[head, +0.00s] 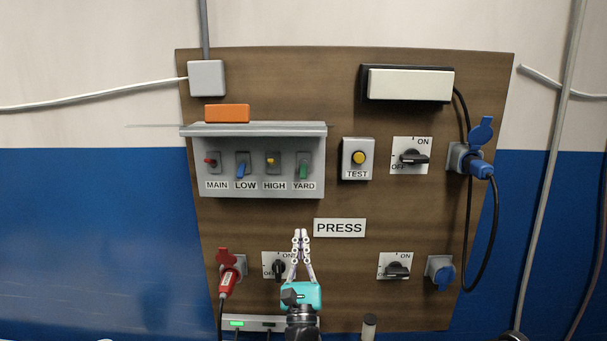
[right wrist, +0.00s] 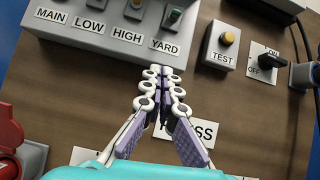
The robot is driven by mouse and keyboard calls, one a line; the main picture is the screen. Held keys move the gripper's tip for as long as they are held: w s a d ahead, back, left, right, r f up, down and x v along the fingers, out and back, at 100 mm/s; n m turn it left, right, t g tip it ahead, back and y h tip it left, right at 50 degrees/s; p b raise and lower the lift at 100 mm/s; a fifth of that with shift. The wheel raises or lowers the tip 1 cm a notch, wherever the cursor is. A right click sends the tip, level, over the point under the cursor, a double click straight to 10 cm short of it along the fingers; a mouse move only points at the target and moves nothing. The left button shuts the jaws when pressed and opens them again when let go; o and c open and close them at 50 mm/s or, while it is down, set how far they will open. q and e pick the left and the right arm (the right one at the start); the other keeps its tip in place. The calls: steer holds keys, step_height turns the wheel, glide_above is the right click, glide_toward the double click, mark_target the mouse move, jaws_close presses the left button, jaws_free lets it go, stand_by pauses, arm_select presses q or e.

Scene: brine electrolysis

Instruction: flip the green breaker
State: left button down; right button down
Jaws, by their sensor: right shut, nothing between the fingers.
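The green breaker (head: 303,172) is the rightmost lever in the grey breaker box (head: 255,148), above the label YARD. My right gripper (head: 300,233) is shut and empty, below the box and pointing up, apart from the green breaker in the head view. In the right wrist view its fingertips (right wrist: 163,72) lie just below the box's lower edge, near the YARD label. My left gripper is not in view.
Red (head: 210,162), blue (head: 241,168) and yellow (head: 271,161) levers sit left of the green one. An orange block (head: 227,113) lies on the box's ledge. A TEST button box (head: 357,158) stands to the right. A PRESS sign (head: 340,228) is beside my right gripper.

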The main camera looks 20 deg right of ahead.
mark_target(304, 172)
steer(key=shift+s+d+r+m+h, duration=0.15)
steer(key=shift+m+h, duration=0.1)
steer(key=shift+m, duration=0.2)
steer(key=shift+s+d+r+m+h, duration=0.1)
steer(key=shift+m+h, duration=0.15)
steer(key=shift+m, duration=0.2)
steer(key=shift+a, duration=0.1)
steer(key=p+x, duration=0.3)
steer(key=x, duration=0.7)
steer(key=shift+w+r, duration=0.15)
steer(key=shift+r, duration=0.2)
steer(key=r, duration=0.1)
steer(key=s+r, duration=0.1)
steer(key=s+r+p, duration=0.1)
steer(key=shift+a, duration=0.25)
steer(key=shift+w, duration=0.1)
steer(key=shift+w, duration=0.1)
steer(key=shift+r, duration=0.1)
steer(key=shift+s+r+p, duration=0.1)
steer(key=shift+s+p, duration=0.15)
steer(key=shift+p, duration=0.2)
steer(key=shift+g, duration=0.4)
